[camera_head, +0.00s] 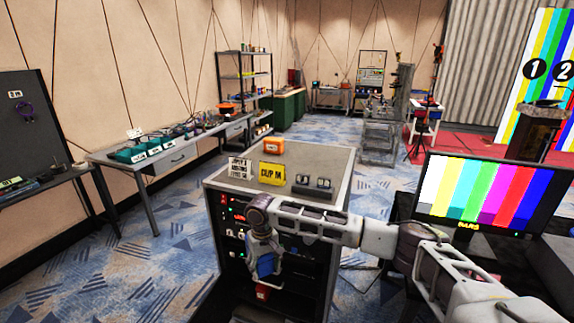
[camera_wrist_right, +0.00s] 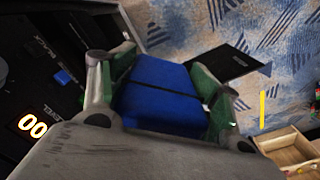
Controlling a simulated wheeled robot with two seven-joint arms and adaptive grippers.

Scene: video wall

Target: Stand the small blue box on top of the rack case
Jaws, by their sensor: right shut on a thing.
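The rack case (camera_head: 330,163) stands in the middle of the head view, with a grey top and a dark front of lit panels. My right gripper (camera_head: 264,270) points down in front of that front face, below the top. It is shut on the small blue box (camera_head: 265,264). In the right wrist view the blue box (camera_wrist_right: 160,92) sits between the two green-padded fingers of the gripper (camera_wrist_right: 162,100), a dark line across it. The arm hides part of the rack front. My left gripper is not in view.
On the rack top are a white sign (camera_head: 239,168), a yellow sign (camera_head: 271,173), an orange item (camera_head: 274,146) and small dark number blocks (camera_head: 313,183). The back right of the top is bare. A colour-bar monitor (camera_head: 487,190) stands right.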

